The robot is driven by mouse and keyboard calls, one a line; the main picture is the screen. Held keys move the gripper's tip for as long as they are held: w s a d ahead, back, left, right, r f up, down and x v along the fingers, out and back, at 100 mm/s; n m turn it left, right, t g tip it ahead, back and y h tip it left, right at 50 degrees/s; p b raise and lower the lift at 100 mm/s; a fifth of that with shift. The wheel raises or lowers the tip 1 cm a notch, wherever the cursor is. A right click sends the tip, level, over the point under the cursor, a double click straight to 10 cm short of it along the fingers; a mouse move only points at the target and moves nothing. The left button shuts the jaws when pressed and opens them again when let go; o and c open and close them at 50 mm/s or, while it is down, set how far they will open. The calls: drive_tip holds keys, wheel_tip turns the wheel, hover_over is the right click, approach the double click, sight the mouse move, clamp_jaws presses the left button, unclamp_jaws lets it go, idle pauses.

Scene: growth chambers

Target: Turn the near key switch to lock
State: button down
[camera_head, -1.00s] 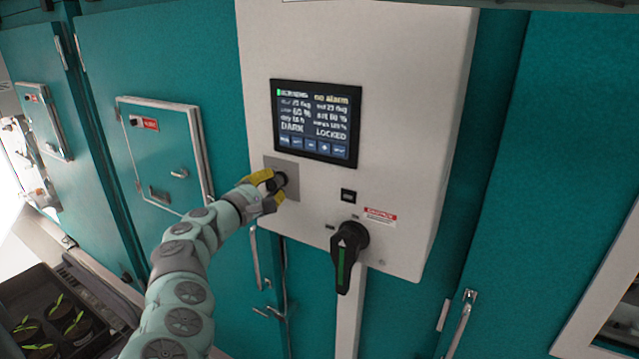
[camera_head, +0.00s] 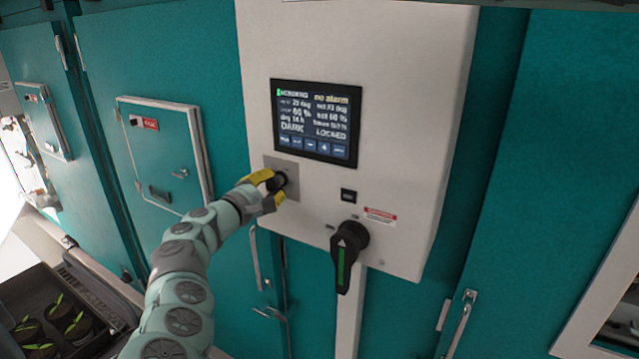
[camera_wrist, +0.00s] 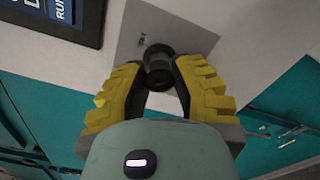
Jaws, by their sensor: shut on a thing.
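The key switch (camera_head: 279,180) is a small dark knob on a grey square plate (camera_head: 290,191), on the white control panel below the screen. My gripper (camera_head: 271,189), with yellow ribbed fingers, is at the knob. In the wrist view my gripper (camera_wrist: 160,82) is shut on the key switch (camera_wrist: 158,60), one finger on each side. The fingers partly hide the knob, so its exact angle is hard to read. The screen (camera_head: 316,122) reads "DARK", "no alarm" and "LOCKED".
A large black rotary handle (camera_head: 348,255) with a green stripe sits lower right on the panel, below a red-and-white label (camera_head: 380,216). Teal chamber doors (camera_head: 158,152) flank the panel. A dark tray (camera_head: 30,285) with several seedlings is at lower left.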

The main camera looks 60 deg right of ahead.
sight(277, 182)
drive_tip(key=c, duration=1.1)
unclamp_jaws()
drive_tip(key=shift+s+d+r+g, duration=0.25)
drive_tip(key=shift+s+r+g, duration=0.05)
drive_tip(key=shift+s, duration=0.15)
drive_tip(key=o, duration=0.4)
drive_tip(key=shift+w+a+f, duration=0.1)
drive_tip(key=shift+w, duration=0.05)
drive_tip(key=shift+c, duration=0.2)
drive_tip(key=shift+o, duration=0.2)
drive_tip(key=shift+w+f, duration=0.1)
drive_tip(key=shift+w+a, duration=0.1)
drive_tip(key=shift+a, duration=0.1)
drive_tip(key=shift+a, duration=1.45)
drive_tip(key=s+a, duration=0.1)
drive_tip(key=a, duration=0.7)
drive_tip(key=shift+a, duration=0.35)
